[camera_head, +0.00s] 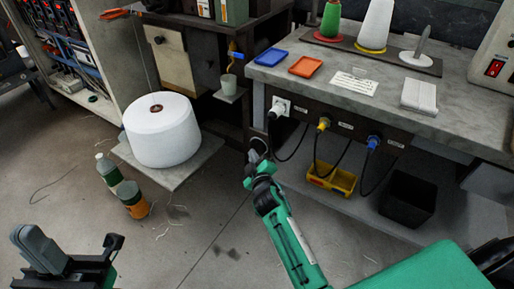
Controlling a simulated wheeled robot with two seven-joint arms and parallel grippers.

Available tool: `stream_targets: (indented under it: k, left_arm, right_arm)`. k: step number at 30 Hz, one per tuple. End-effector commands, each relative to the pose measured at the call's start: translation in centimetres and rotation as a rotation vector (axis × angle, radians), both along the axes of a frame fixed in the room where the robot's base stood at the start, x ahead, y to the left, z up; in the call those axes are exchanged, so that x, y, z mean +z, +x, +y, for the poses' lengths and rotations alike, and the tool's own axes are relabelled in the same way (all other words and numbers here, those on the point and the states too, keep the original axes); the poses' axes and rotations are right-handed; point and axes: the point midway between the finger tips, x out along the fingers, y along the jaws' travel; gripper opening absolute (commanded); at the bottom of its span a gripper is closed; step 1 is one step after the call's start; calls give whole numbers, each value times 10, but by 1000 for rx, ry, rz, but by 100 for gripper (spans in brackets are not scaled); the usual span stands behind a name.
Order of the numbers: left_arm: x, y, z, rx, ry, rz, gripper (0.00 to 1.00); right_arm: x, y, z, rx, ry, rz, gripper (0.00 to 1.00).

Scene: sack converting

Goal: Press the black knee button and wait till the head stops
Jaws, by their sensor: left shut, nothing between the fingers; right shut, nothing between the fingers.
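My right gripper (256,161) is at the end of the green arm, shut and empty, at the front left corner of the workbench (385,92), below its top. Its tip is at or just in front of a small round dark part with a pale rim (257,143) on the bench's front. This may be the black knee button; the gripper partly hides it, and I cannot tell whether they touch or whether it is pressed in.
Three plugs, white (280,106), yellow (322,124) and blue (373,142), trail cables under the bench. A yellow bin (333,180) and a black bin (405,203) stand below.

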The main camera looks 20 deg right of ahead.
Motion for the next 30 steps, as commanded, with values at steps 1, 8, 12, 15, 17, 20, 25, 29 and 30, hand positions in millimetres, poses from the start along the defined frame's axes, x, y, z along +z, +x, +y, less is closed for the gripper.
stream_targets:
  k: [1,8,12,15,17,20,25,29,30]
  left_arm:
    - [1,0,0,0,1,0,0]
    - [4,0,0,0,0,-1,0]
    - [4,-1,0,0,-1,-2,0]
    - [4,-1,0,0,-1,-2,0]
    - [4,-1,0,0,-2,-2,0]
    - [4,-1,0,0,-3,-2,0]
    - [5,-1,0,2,-5,-2,0]
    - [5,-1,0,2,-6,-2,0]
    - [5,-1,1,2,-6,-2,0]
  right_arm:
    - [0,1,-1,0,0,0,0]
    - [1,5,-6,1,-1,-1,0]
    - [0,5,-7,1,0,-1,0]
    - [0,5,-7,0,0,0,0]
    - [0,5,-7,0,0,0,0]
    - [0,6,-7,0,0,0,0]
    - [1,7,-8,0,-1,0,0]
    - [1,8,-10,0,-1,0,0]
    - [1,8,-10,-1,-1,-1,0]
